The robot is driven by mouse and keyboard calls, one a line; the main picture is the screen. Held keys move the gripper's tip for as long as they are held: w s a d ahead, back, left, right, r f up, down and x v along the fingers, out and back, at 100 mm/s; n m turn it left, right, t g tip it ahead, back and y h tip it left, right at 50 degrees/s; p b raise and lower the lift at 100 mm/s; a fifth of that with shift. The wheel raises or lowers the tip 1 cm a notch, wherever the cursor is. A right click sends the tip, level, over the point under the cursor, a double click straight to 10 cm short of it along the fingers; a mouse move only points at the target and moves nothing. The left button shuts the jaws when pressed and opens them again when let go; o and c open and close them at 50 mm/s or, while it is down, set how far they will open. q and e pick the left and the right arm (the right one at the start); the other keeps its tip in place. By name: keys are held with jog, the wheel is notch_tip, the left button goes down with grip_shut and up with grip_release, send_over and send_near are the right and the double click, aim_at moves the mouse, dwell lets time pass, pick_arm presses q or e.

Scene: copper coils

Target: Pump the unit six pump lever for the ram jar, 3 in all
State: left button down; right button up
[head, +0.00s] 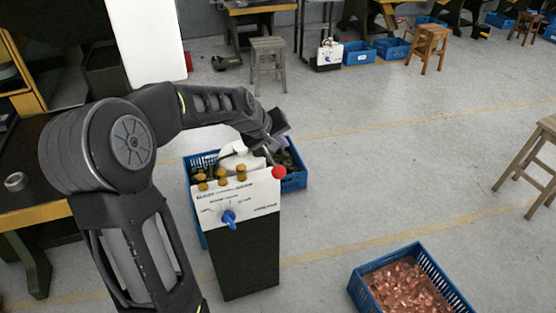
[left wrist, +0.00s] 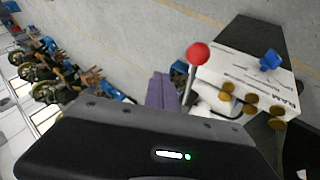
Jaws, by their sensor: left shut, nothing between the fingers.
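The unit (head: 240,200) is a dark cabinet with a white front panel, several brass knobs and a blue knob. It also shows in the left wrist view (left wrist: 258,72). Its lever is a metal rod with a red ball (head: 278,172) at the panel's right end; the ball shows in the left wrist view (left wrist: 198,53). My left gripper (head: 281,142) is shut and empty, just behind the lever. In the left wrist view its purple fingers (left wrist: 162,92) appear beside the rod; contact cannot be told. A white rounded vessel (head: 240,160) sits behind the panel, partly hidden. My right gripper is out of view.
A blue crate (head: 292,182) with dark contents stands behind the unit. Another blue crate (head: 358,292) with copper pieces stands at the front right. Wooden stools (head: 268,62) and benches stand farther off. The grey floor right of the unit is mostly clear.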

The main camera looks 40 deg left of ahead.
pick_arm(q)
notch_tip(320, 180, up, 4)
send_over(276, 167)
jog(key=a, duration=0.1)
jog(key=shift+w+a+r, duration=0.15)
jog(key=shift+w, duration=0.25)
jog(key=f+b, duration=0.2)
jog(key=f, duration=0.1)
jog(key=f+b, duration=0.2)
jog(key=f, duration=0.1)
jog(key=d+f+b, duration=0.1)
jog(key=f+b, duration=0.1)
jog(key=f, duration=0.1)
jog(key=shift+s+b, duration=0.3)
jog(key=shift+r, duration=0.1)
dwell(1.5)
jog(key=shift+d+f+b, duration=0.1)
jog(key=shift+f+b, duration=0.3)
jog(key=shift+f, duration=0.05)
